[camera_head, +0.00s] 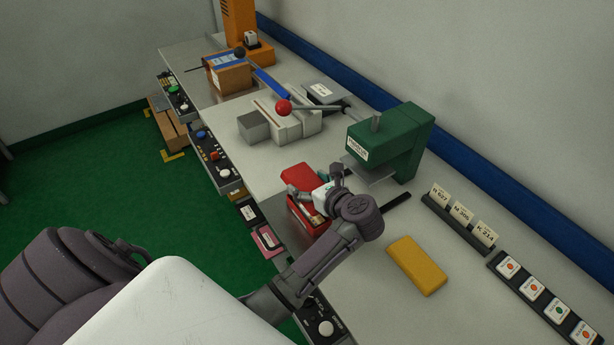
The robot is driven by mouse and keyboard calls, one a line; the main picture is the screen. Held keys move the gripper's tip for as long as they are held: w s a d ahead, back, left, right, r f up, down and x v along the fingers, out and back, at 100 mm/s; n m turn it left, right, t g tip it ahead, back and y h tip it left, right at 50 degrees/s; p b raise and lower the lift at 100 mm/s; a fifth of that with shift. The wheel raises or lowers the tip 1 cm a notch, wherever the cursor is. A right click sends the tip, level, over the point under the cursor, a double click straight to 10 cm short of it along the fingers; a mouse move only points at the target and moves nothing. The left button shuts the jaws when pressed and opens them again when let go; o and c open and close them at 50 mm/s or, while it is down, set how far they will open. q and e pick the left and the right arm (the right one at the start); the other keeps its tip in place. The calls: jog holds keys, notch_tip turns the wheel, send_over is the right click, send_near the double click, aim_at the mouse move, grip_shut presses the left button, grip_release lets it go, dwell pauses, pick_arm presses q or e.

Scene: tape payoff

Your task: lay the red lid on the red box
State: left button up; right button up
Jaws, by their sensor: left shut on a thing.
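The red box (296,216) stands near the front edge of the bench, its top open with pale and brown contents showing. The red lid (297,174) shows just behind the box, beyond my gripper; whether it touches the box I cannot tell. My left gripper (319,192) is over the box, its fingers shut on a small white and teal item (321,198). My wrist and fingers hide the right part of the box and part of the item. My right gripper is not in view.
A green press (398,142) stands behind the box. A grey fixture with a red-knobbed lever (284,107) is farther left. A yellow block (417,264) lies right of my arm. Label cards (461,212) and a tile rack (533,286) line the wall side.

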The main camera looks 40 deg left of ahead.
pick_arm(q)
jog(key=shift+d+f+b, duration=0.1)
jog(key=shift+f+b, duration=0.3)
jog(key=shift+f, duration=0.4)
notch_tip(320, 180, down, 4)
jog(key=shift+r+b, duration=0.2)
jog(key=shift+b, duration=0.95)
jog(key=shift+f+b, duration=0.45)
jog(key=shift+b, duration=0.15)
jog(key=shift+f+b, duration=0.3)
jog(key=shift+b, duration=0.35)
jog(key=shift+f+b, duration=0.6)
jog(key=shift+b, duration=0.25)
